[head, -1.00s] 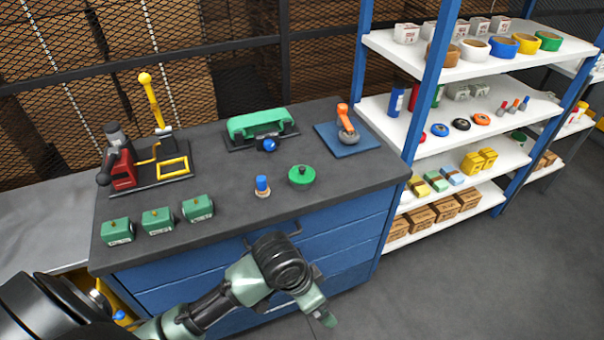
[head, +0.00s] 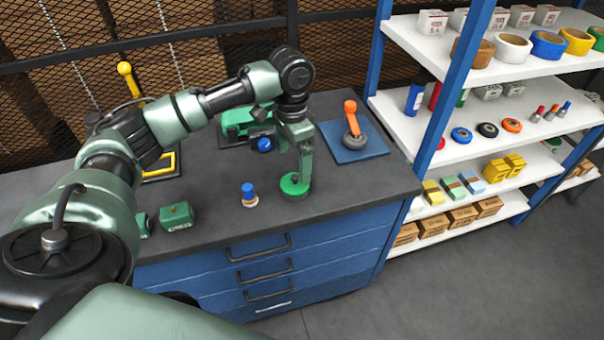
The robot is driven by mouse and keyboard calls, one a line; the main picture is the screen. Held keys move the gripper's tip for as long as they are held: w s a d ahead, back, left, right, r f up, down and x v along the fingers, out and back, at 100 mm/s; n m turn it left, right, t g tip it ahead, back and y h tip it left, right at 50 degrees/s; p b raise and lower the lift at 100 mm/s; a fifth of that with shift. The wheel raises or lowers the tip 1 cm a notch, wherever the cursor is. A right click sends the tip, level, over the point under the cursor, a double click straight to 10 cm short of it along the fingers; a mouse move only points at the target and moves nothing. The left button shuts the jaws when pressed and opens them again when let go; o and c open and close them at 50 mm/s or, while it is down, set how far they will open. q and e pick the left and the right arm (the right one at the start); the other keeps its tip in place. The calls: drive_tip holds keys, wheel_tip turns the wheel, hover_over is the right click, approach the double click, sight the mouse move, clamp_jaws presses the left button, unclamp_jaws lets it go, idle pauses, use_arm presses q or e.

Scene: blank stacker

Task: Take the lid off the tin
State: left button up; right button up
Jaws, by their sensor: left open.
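A round green tin (head: 294,189) with a green lid stands on the dark worktop, near its front edge. My left gripper (head: 301,176) points down right over the lid, its fingers open and their tips at the lid's top. The gripper covers the middle of the lid, so its knob is hidden and I cannot tell whether the fingers touch it. My right gripper is out of view.
A blue-topped piece (head: 249,193) stands left of the tin. A green box (head: 177,215) sits further left. An orange-handled tool (head: 352,120) rests on a blue mat (head: 372,148) behind right. Blue-posted shelves (head: 486,152) stand to the right.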

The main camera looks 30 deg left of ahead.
sight(294, 177)
use_arm(q)
drive_tip(key=shift+s+d+f, duration=0.1)
drive_tip(key=shift+s+f, duration=0.55)
drive_tip(key=shift+s, duration=0.1)
drive_tip(key=shift+w+f+p, duration=0.1)
drive_tip(key=shift+f+p, duration=0.5)
drive_tip(key=shift+f, duration=0.1)
drive_tip(key=f, duration=0.2)
drive_tip(key=shift+w+d+f, duration=0.1)
drive_tip(key=shift+w+f, duration=0.3)
drive_tip(key=shift+s+f, duration=0.1)
drive_tip(key=shift+f, duration=0.25)
drive_tip(key=shift+c, duration=0.3)
drive_tip(key=c, duration=1.3)
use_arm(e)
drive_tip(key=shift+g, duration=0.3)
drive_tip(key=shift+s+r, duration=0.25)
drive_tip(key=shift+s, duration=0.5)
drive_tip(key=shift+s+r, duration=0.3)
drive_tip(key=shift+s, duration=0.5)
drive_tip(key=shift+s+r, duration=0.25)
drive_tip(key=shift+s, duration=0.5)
